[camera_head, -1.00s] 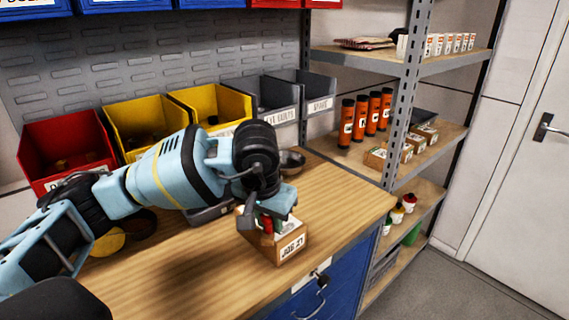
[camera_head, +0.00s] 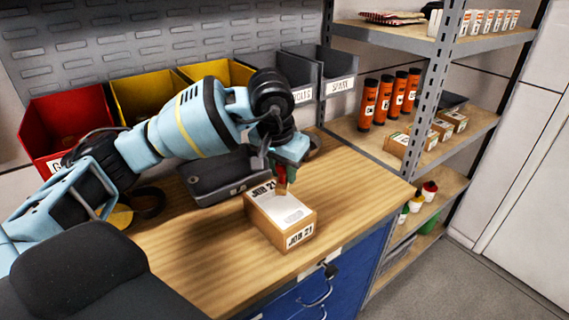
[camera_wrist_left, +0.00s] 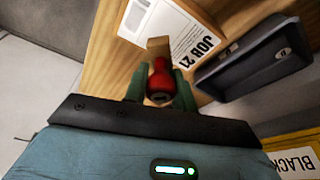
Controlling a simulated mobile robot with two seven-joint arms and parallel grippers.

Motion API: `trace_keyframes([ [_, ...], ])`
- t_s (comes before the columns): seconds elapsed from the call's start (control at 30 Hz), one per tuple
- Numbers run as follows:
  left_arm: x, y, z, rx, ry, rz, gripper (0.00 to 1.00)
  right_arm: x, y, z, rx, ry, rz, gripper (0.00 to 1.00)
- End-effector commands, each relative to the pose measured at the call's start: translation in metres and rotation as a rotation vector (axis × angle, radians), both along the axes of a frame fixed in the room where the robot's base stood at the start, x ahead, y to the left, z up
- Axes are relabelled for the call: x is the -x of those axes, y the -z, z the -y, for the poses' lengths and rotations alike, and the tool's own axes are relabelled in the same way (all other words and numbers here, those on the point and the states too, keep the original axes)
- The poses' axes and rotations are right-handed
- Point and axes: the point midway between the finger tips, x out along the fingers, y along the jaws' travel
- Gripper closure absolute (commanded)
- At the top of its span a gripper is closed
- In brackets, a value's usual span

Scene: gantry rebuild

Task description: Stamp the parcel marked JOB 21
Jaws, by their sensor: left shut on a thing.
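The parcel (camera_head: 268,228) is a brown box on the front right of the wooden bench, with JOB 21 on its front and on its white top sheet. Its top also shows in the left wrist view (camera_wrist_left: 165,28). My left gripper (camera_head: 284,168) is shut on a stamp with a red handle (camera_wrist_left: 161,80) and a wooden block (camera_wrist_left: 158,47). It holds the stamp above the back part of the parcel's top. I cannot tell whether the block touches the sheet or whether the sheet bears a stamp mark. My right gripper is not in view.
A dark shallow tray (camera_head: 222,187) lies behind and left of the parcel. Red, yellow and grey bins (camera_head: 147,98) line the back. A shelf rack (camera_head: 470,133) with orange tubes (camera_head: 367,104) and small boxes stands right. The bench front is clear.

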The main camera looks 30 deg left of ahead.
Motion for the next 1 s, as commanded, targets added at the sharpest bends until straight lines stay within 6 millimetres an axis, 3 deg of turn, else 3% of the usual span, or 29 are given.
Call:
trace_keyframes([
  [0.2,0.001,0.027,0.0,-0.001,-0.002,-0.008,0.88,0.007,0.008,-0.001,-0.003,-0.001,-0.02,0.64],
  [0.4,0.001,0.04,0.0,0.0,0.0,-0.005,0.88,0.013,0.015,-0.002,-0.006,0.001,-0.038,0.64],
  [1.0,0.001,0.041,0.0,0.0,-0.001,0.0,0.88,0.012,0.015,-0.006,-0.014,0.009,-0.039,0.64],
])
